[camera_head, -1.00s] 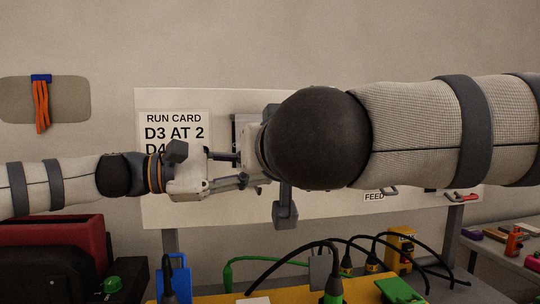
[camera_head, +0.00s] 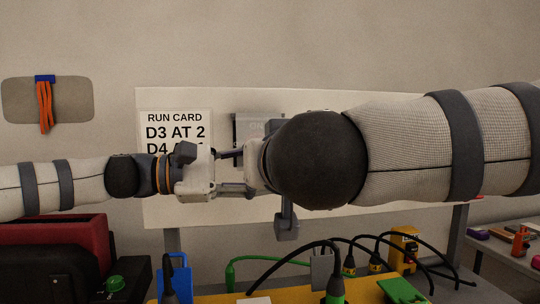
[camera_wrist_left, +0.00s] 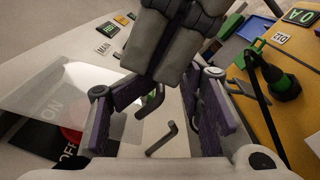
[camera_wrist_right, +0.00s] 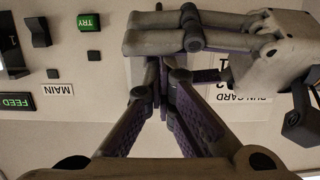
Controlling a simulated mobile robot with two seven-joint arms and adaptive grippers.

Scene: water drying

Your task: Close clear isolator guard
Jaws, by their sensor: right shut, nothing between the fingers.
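The clear isolator guard (camera_wrist_left: 85,88) is a see-through pane at the left of the left wrist view. The dark isolator plate (camera_wrist_left: 45,142) with ON and OFF lettering and a red part shows through and below it. In the head view the guard (camera_head: 258,124) shows as a pale grey panel, partly hidden by my right arm. My left gripper (camera_wrist_left: 160,110) is open, with a bent metal handle (camera_wrist_left: 165,138) visible between its fingers, not visibly gripped. My right gripper (camera_wrist_right: 160,68) is shut and empty, close to the left gripper's fingers. Whether they touch is unclear.
The wall board carries a run card (camera_head: 175,128), a TRY button (camera_wrist_right: 89,22) and a FEED label (camera_wrist_right: 16,101). Below stand black cables, a yellow box (camera_head: 403,243) and a green block (camera_head: 400,290). A red case (camera_head: 55,240) stands at left. My right arm blocks much of the board.

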